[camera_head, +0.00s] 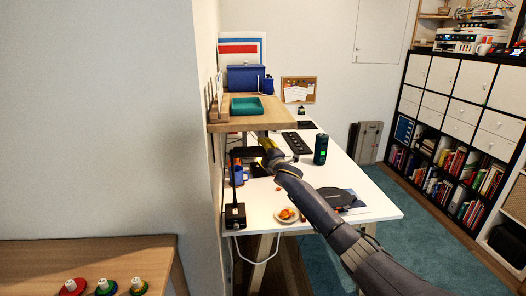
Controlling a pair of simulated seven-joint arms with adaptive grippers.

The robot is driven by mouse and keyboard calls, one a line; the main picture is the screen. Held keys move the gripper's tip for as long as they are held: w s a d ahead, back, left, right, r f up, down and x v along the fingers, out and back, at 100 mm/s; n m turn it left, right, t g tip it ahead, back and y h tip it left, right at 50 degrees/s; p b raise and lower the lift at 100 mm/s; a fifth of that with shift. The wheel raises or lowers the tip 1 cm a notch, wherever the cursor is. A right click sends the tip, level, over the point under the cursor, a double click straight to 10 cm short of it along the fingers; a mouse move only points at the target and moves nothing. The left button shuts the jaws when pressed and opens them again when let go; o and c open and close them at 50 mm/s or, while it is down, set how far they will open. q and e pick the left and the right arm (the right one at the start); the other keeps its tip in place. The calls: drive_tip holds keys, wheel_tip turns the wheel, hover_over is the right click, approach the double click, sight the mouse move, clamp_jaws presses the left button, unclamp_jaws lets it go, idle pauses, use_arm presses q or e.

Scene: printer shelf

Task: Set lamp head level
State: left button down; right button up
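A black desk lamp (234,213) stands at the near left corner of the white desk. Its thin stem rises from a square base. Its dark lamp head (246,154) is near the top of the stem, below the wooden shelf, with a warm glow by its right end. I cannot tell its exact tilt. My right arm reaches in from the lower right, and my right gripper (263,142) is beside the lamp head's right end. The fingers are small and dark, so whether they touch it or are open is unclear. My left gripper is not in view.
The white desk (345,173) holds a blue mug (238,174), a plate of food (287,214), a dark green cylinder (320,149) and a black round thing (333,197).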

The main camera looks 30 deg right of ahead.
drive_tip(key=shift+o, duration=0.8)
drive_tip(key=shift+f, duration=0.2)
drive_tip(key=shift+d+f, duration=0.1)
drive_tip(key=shift+s, duration=0.15)
drive_tip(key=s+a, duration=0.1)
drive_tip(key=s, duration=1)
drive_tip(key=shift+s+a+f, duration=0.15)
drive_tip(key=shift+s+f, duration=0.1)
drive_tip(key=shift+s, duration=0.05)
